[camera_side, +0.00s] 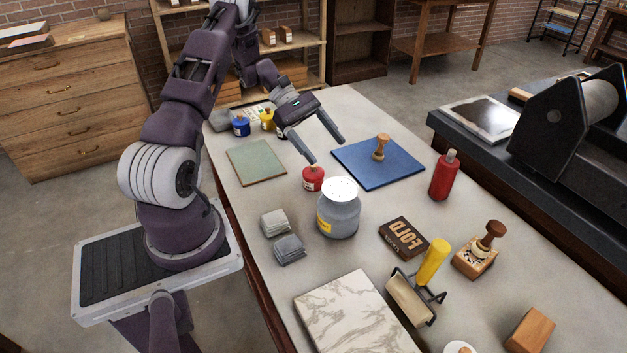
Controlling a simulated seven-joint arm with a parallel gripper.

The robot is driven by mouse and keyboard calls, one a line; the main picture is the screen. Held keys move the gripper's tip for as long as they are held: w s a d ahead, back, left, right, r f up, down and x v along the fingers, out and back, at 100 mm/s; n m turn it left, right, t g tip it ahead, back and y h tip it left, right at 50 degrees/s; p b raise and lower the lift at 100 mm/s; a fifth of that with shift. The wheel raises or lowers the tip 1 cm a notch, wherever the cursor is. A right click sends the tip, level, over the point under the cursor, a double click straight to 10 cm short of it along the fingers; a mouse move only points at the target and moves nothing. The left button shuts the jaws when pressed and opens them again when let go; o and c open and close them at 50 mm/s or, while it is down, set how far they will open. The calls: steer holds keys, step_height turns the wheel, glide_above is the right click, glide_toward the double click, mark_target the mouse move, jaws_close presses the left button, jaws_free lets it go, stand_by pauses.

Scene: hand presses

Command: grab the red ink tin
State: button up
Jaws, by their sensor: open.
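The red ink tin (313,179) stands upright on the worktable, just behind and left of a grey tin with a white top (339,208). One fingertip shows just above the red tin in the picture, and the other lies to the right near the blue mat. I cannot tell whether the near fingertip touches the tin. The grey tin hides a little of the space in front of it.
A blue mat (360,172) with a wooden stamp (381,147) lies to the right, and a green sheet (256,162) to the left. Blue (241,126) and yellow (267,120) tins stand behind. A red bottle (444,175) stands farther right. Grey pads (274,222) lie in front.

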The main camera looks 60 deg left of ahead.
mark_target(322, 181)
steer(key=s+a+f+n+t, duration=0.1)
steer(key=f, duration=0.2)
steer(key=s+a+f+n+t, duration=0.1)
steer(key=a+f+n, duration=0.1)
steer(key=f, duration=0.1)
steer(key=s+a+f+n+t, duration=0.1)
steer(key=a+f, duration=0.1)
steer(key=f, duration=0.2)
steer(key=shift+n+h, duration=0.3)
steer(key=shift+w+d+f+t, duration=0.1)
steer(key=shift+d+f+t, duration=0.05)
steer(key=shift+f+t, duration=0.15)
steer(key=x, duration=0.6)
steer(key=shift+w+d+r, duration=0.15)
steer(key=shift+w+d, duration=0.05)
steer(key=shift+d, duration=0.1)
jaws_close()
steer(key=shift+r, duration=0.15)
